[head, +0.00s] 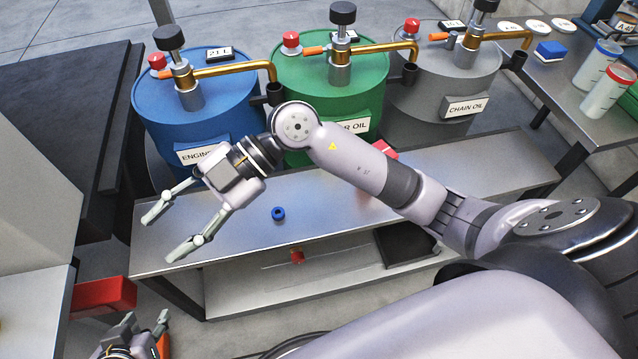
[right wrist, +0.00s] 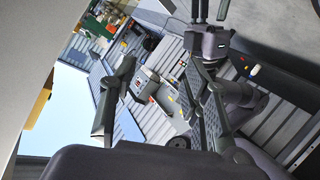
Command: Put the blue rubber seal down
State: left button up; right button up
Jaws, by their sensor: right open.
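The blue rubber seal (head: 278,214) is a small ring lying on the metal bench (head: 330,200) in front of the drums. My right gripper (head: 161,239) is open and empty over the bench's left end, apart from the seal and to its left. In the right wrist view its dark fingers (right wrist: 160,100) stand apart with nothing between them, and I cannot make out the seal there. My left gripper (head: 146,318) is low at the bottom left, its fingers apart and nothing seen between them.
Blue (head: 200,105), green (head: 330,90) and grey (head: 440,85) drums with brass taps stand behind the bench. A red object (head: 297,256) and a black tray (head: 405,246) are on the lower shelf. A red box (head: 104,296) is at the left. The bench around the seal is clear.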

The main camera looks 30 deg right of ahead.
jog(key=w+d+r+m+t+y, duration=0.1)
jog(key=w+r+m+t+y, duration=0.15)
jog(key=r+t+y, duration=0.35)
jog(key=w+d+r+m+t+y, duration=0.1)
jog(key=d+r+m+t+y, duration=0.15)
jog(key=r, duration=0.45)
jog(key=w+d+m+t+h, duration=0.5)
jog(key=d+m+t+h, duration=0.25)
jog(key=m+t, duration=0.45)
jog(key=w+d+f+m+t+h, duration=0.1)
jog(key=w+d+f+m+h, duration=0.2)
jog(key=d+f+m+h, duration=0.5)
jog(key=s+d+f+n+g+h, duration=0.1)
jog(key=s+f+g, duration=0.3)
jog(key=f, duration=0.4)
jog(key=s+d+f+n+g+h, duration=0.1)
jog(key=s+f+g+h, duration=0.2)
jog(key=s+f, duration=0.2)
jog(key=s+d+f+g+h, duration=0.1)
jog(key=s+f+g, duration=0.3)
jog(key=f, duration=0.6)
jog(key=shift+s+d+f+n+g+h, duration=0.15)
jog(key=shift+s+f+n+g+h, duration=0.05)
jog(key=shift+s, duration=0.2)
jog(key=shift+s+d+f+n+g+h, duration=0.1)
jog(key=shift+s+f+n+g+h, duration=0.1)
jog(key=shift+s, duration=0.2)
jog(key=shift+s+f, duration=0.1)
jog(key=shift+s, duration=0.1)
